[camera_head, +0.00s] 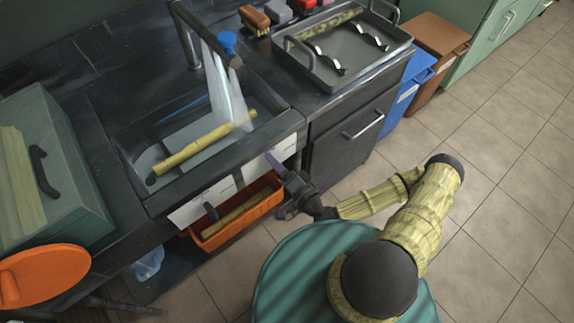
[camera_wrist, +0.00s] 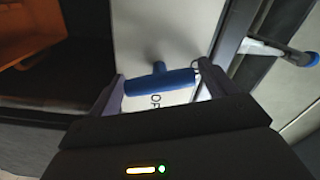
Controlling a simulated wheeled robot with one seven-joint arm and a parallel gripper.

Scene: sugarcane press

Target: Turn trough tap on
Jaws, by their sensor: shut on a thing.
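The blue T-shaped tap handle (camera_wrist: 150,84) stands out from a white panel (camera_wrist: 175,40) in the wrist view, with the letters "OF" partly visible beside it. My gripper (camera_wrist: 160,88) has its two fingers at the two ends of the handle's crossbar, shut on it. In the head view my gripper (camera_head: 278,168) is at the white front panel (camera_head: 205,203) below the trough (camera_head: 165,190), and it hides the handle there. A pale translucent stream falls from the black spout (camera_head: 232,60) into the trough. A cane stalk (camera_head: 195,150) lies across the trough.
An orange bin (camera_head: 208,242) with a stalk stands under the trough. A grey tray (camera_head: 330,75) and brushes (camera_head: 255,20) lie on the counter. A green box (camera_head: 70,200) is at left. Tiled floor on the right is clear.

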